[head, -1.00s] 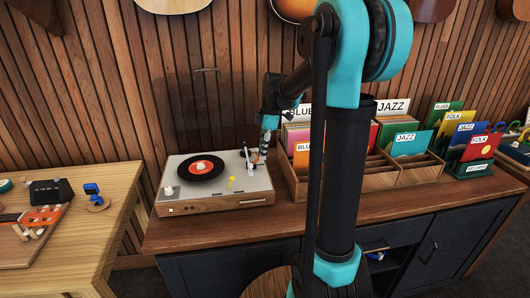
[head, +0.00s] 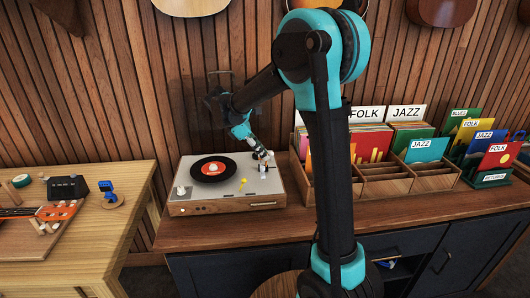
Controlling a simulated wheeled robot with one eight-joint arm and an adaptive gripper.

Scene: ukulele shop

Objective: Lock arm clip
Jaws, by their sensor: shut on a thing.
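The turntable (head: 226,186) stands on the wooden counter, with a black record with a red label (head: 213,169) on its left part. My gripper (head: 264,158) is at the right back part of the deck, by the pale tonearm. It looks shut on the tonearm (head: 263,168), though the fingers are small and the contact is hard to make out. A small yellow piece (head: 243,183) is on the deck to the right of the record. The arm clip itself is too small or hidden to tell apart.
A wooden crate of record sleeves (head: 385,186) stands close to the right of the turntable. A green stand of sleeves (head: 490,180) is at far right. A lighter workbench (head: 70,242) with an orange ukulele part and a black box is at left.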

